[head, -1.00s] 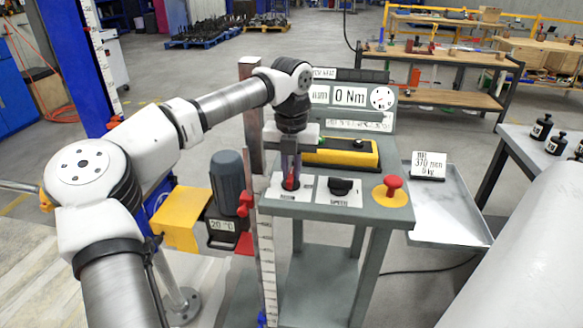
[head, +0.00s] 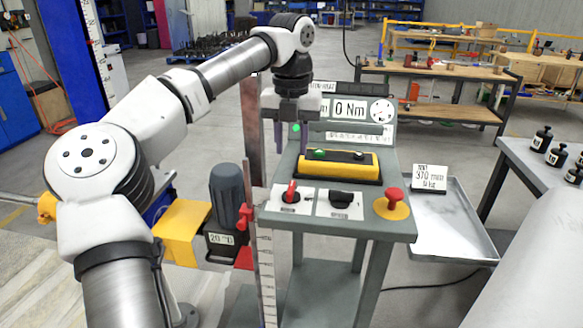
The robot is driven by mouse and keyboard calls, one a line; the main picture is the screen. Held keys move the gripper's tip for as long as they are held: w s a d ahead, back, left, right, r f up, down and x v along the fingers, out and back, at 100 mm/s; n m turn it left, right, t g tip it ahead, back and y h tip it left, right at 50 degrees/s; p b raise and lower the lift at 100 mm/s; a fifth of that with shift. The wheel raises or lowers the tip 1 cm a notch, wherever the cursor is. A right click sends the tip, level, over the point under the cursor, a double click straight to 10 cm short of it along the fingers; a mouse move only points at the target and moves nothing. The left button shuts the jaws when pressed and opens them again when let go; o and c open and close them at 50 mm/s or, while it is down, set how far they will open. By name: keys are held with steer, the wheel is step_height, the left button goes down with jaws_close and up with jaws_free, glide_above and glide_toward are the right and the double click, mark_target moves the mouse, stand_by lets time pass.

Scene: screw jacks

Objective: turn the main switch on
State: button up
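The red-handled rotary switch (head: 290,193) sits on a white plate at the left front of the grey console (head: 370,226). Its handle points up and slightly to the right in the head view; the small label below it is too blurred to read. My gripper (head: 291,148) is raised above and behind the switch in the picture, apart from it. Its two fingers are spread and nothing is between them. A bright green light (head: 296,127) shows in the gap between the fingers.
A black knob (head: 341,199) and a red mushroom button (head: 393,196) sit right of the switch. Behind stands a display reading 0 Nm (head: 350,109). A grey motor (head: 227,190) and a ruler post (head: 265,250) stand at left, a metal tray (head: 455,225) at right.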

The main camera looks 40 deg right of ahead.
steer(key=shift+r, duration=2.15)
